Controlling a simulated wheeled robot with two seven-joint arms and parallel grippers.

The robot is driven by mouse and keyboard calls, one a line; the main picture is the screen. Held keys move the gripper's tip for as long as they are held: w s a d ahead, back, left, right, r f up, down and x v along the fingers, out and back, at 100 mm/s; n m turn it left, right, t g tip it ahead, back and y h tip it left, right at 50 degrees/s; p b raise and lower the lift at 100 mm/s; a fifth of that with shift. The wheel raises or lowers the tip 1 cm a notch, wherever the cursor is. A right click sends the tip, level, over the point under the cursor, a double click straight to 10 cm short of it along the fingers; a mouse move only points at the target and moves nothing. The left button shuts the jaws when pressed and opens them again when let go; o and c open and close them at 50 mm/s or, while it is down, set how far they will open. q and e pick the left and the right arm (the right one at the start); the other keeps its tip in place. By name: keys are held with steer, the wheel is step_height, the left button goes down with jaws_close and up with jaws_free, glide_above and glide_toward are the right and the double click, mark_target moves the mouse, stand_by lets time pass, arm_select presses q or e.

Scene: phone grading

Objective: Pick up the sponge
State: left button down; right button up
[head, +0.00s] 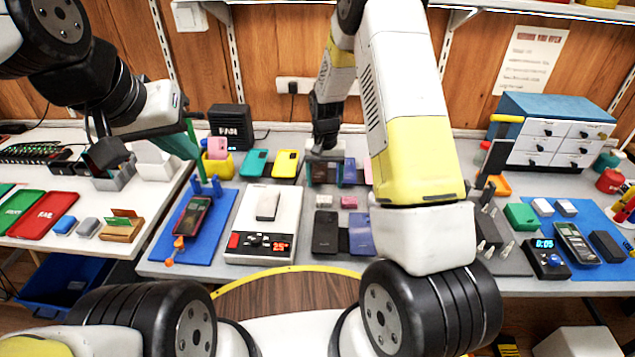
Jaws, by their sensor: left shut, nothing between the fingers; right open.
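No sponge can be named with certainty. Nothing holds either block.
A red tray (43,215) lies left of the blue block and a wooden card holder (121,229) lies right of it. A white scale (265,222) and a blue mat (170,245) are on the middle table. A drawer cabinet (555,135) stands at the back right. My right arm covers part of the table.

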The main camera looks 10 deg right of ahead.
mark_target(324, 199)
step_height(324, 199, down, 7)
steer(key=shift+r, duration=0.1)
steer(key=c, duration=1.5)
step_height(324, 199, up, 10)
steer(key=shift+c, duration=0.2)
